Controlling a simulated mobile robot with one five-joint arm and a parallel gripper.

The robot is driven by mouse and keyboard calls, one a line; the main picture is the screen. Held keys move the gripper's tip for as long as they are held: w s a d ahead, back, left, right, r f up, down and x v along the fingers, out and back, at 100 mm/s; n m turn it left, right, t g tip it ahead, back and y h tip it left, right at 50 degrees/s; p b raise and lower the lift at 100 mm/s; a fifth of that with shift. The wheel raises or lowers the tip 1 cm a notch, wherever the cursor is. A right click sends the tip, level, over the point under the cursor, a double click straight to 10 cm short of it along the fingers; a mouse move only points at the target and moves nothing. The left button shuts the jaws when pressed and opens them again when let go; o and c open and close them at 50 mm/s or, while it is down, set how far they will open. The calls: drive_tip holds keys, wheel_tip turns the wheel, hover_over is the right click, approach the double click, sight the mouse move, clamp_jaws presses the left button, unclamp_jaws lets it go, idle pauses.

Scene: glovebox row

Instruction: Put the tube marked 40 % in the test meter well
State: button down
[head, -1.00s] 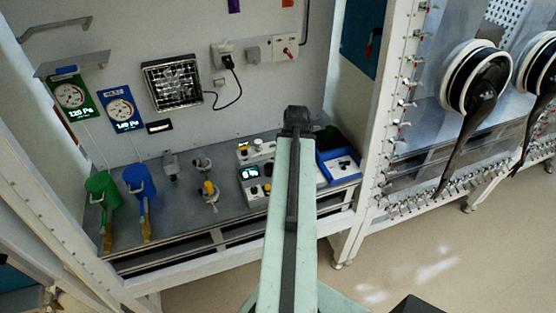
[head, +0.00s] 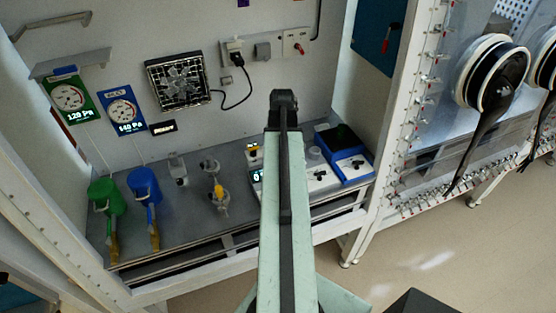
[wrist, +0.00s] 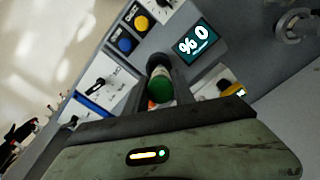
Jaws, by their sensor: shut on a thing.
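In the wrist view, my gripper (wrist: 160,66) is shut on a tube with a green cap (wrist: 160,90). I see the tube from its cap end, and no 40 % mark can be read on it. The test meter's dark display (wrist: 198,43), reading "0 %", is just beyond and right of the tube. The well does not show clearly, and I cannot tell whether the tube's lower end is above it or in it. In the head view, my arm hides the gripper, the tube and part of the meter (head: 257,175).
A white box with knobs (head: 318,178) and a blue box (head: 354,166) stand right of my arm. Clamp-like fittings (head: 216,190), a blue pot (head: 143,184) and a green pot (head: 104,195) stand left. A rail runs along the bench front.

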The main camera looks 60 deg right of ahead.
drive_tip(key=shift+s+f+b, duration=0.1)
drive_tip(key=shift+f+b, duration=1.9)
drive_tip(key=shift+r, duration=0.25)
drive_tip(key=shift+f, duration=0.25)
drive_tip(key=c, duration=1.1)
unclamp_jaws()
drive_tip(key=shift+r, duration=0.1)
drive_tip(key=shift+o, duration=0.2)
wheel_tip(320, 180, up, 13)
drive_tip(key=p, duration=1.2)
drive_tip(key=shift+f+p, duration=0.2)
drive_tip(key=shift+p, duration=0.2)
drive_tip(key=shift+f, duration=0.15)
